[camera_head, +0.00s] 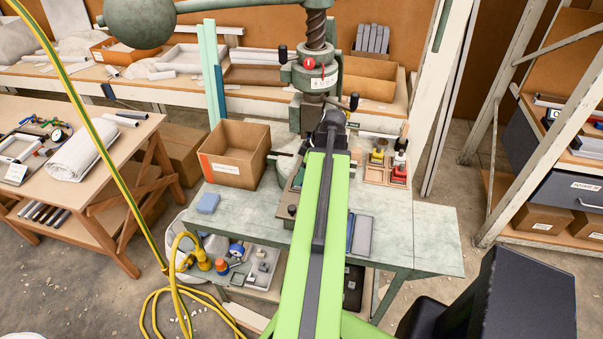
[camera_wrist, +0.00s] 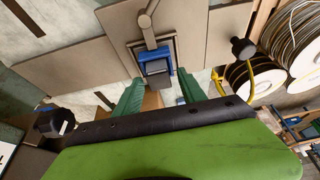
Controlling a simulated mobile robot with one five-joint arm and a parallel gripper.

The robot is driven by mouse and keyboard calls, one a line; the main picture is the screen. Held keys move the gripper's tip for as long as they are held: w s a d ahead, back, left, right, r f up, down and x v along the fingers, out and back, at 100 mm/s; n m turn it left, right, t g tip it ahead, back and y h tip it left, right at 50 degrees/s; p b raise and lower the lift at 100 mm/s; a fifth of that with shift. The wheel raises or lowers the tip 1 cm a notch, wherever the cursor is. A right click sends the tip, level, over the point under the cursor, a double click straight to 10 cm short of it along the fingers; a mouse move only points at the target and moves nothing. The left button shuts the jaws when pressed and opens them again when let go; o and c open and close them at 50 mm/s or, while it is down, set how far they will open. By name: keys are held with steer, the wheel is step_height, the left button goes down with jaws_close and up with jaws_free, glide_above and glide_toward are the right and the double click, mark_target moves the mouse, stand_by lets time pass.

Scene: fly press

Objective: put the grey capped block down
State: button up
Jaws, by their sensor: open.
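In the wrist view my gripper (camera_wrist: 160,77) has its two green fingers apart, with a gap between them. Just beyond the fingertips is a grey block (camera_wrist: 155,67) with a blue piece (camera_wrist: 154,54) around or behind it. I cannot tell for sure that this is the grey capped block, nor whether it touches the fingers. In the head view my green arm reaches over the bench to the press, and its far end hides the fingers and what is at them.
The press (camera_head: 313,75) stands at the back of the green bench (camera_head: 430,235). An open cardboard box (camera_head: 238,165) and a blue block (camera_head: 207,203) are left of my arm. A wooden tray (camera_head: 374,176) with coloured pieces is to the right. The bench's front right is clear.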

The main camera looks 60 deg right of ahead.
steer(key=p+v, duration=1.1)
steer(key=v, duration=0.1)
steer(key=shift+r, duration=0.15)
steer(key=w+a+f+m+g, duration=0.1)
steer(key=w+a+g, duration=0.2)
steer(key=w+a, duration=1.8)
steer(key=w+a+m, duration=0.1)
steer(key=w+a, duration=0.1)
steer(key=a, duration=1.3)
steer(key=w+a+m+g+h, duration=0.1)
steer(key=w+a, duration=0.2)
steer(key=a, duration=1.2)
steer(key=shift+a+f+m, duration=0.3)
steer(key=shift+a+f, duration=0.05)
steer(key=shift+f, duration=0.05)
steer(key=shift+w, duration=0.1)
